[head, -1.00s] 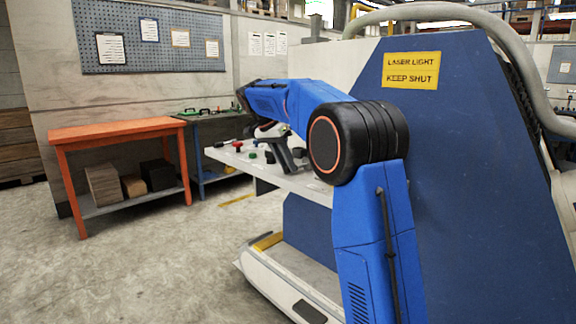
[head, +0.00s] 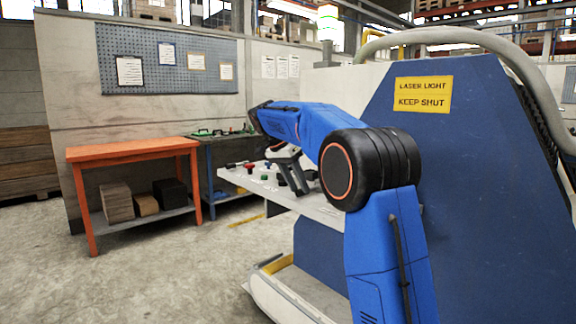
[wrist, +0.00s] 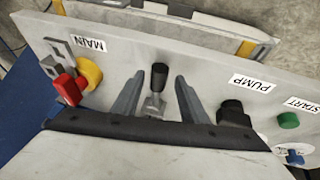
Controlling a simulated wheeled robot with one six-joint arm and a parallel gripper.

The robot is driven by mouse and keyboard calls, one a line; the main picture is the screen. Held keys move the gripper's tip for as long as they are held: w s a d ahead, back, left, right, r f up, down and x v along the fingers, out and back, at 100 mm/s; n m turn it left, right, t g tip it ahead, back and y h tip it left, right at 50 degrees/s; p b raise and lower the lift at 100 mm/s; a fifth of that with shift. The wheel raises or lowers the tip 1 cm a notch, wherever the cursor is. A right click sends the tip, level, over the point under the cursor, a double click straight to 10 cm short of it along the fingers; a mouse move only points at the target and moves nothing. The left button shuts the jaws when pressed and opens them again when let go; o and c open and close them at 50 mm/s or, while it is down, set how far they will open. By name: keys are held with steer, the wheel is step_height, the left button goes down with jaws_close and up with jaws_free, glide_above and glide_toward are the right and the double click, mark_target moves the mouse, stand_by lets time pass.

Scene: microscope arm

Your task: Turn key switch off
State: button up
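Gaps show on both sides of the lever; contact lower down cannot be told. No part is clearly marked as the key switch. A black knob (wrist: 233,112) sits by the PUMP label and a small blue part (wrist: 294,156) at the lower right. In the head view the gripper (head: 290,178) is over the panel (head: 318,207), its fingertips hard to make out.
A red handle on a yellow base (wrist: 78,82) is left of the fingers, and a green button (wrist: 288,120) is at the right. A blue machine housing (head: 440,180) with a yellow warning sign (head: 423,93) stands right of my arm. An orange table (head: 130,150) is at the left.

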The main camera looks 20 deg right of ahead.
steer(key=v, duration=1.6)
steer(key=shift+r, duration=0.2)
steer(key=shift+s, duration=0.2)
steer(key=s+f+n+t+y, duration=0.15)
steer(key=s+f+n, duration=0.3)
steer(key=s, duration=0.75)
steer(key=s+f+n+t+y, duration=0.15)
steer(key=s+f+n, duration=0.3)
steer(key=s, duration=0.75)
steer(key=s+a+f+n+t+y, duration=0.2)
steer(key=s+f+n, duration=0.2)
steer(key=s+f, duration=1.9)
step_height(320, 180, down, 2)
steer(key=shift+f+n, duration=0.1)
steer(key=shift+n, duration=0.3)
